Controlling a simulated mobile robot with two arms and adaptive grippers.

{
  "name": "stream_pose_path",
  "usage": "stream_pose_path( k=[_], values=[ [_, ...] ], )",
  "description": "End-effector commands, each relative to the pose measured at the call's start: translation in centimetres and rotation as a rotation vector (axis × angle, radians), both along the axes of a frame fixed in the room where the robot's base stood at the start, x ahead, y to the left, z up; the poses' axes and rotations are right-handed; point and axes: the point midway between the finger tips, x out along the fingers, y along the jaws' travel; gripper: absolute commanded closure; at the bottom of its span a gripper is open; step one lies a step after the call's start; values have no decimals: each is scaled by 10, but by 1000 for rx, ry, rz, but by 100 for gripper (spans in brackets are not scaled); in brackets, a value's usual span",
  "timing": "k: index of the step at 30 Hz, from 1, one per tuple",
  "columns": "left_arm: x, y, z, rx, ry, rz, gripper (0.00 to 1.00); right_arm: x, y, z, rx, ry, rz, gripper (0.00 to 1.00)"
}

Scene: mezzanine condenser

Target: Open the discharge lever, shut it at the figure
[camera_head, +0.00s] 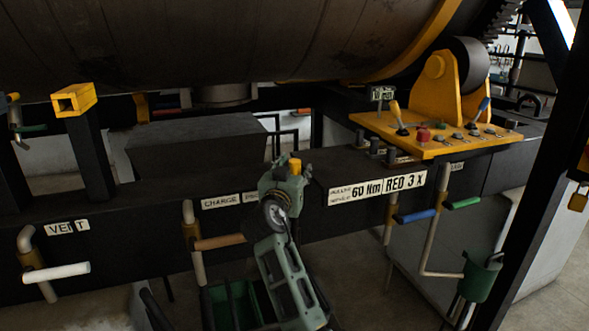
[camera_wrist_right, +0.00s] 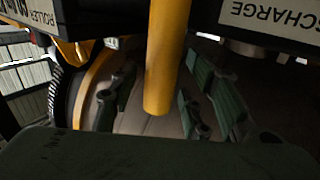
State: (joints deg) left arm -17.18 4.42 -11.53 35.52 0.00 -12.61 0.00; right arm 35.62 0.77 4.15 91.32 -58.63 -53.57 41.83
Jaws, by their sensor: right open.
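My right gripper (camera_head: 286,176) stands upright before the dark front beam, its green fingers parted. A yellow round bar (camera_wrist_right: 165,60) hangs between the parted fingers in the right wrist view. Its yellow end (camera_head: 295,166) shows at the fingertips in the head view. I cannot tell whether the fingers touch it, nor surely that it is the discharge lever. My left gripper is out of view.
A brown-handled lever (camera_head: 220,242) and a white-handled one (camera_head: 56,272) stick out left of the gripper. Blue (camera_head: 415,216) and green (camera_head: 462,203) handles are to the right. The yellow control panel (camera_head: 440,138) has knobs and levers. The drum (camera_head: 220,40) hangs above.

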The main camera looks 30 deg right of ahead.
Motion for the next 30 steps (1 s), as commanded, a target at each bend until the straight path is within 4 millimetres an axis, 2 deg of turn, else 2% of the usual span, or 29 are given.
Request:
stream_pose_path(
  k=[5,20,30],
  values=[
    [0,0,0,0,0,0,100,0,0,0,0,0,0,57],
    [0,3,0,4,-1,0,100,0,0,-1,-1,1,0,100],
    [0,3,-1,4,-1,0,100,0,0,-1,-1,1,0,100]
  ],
)
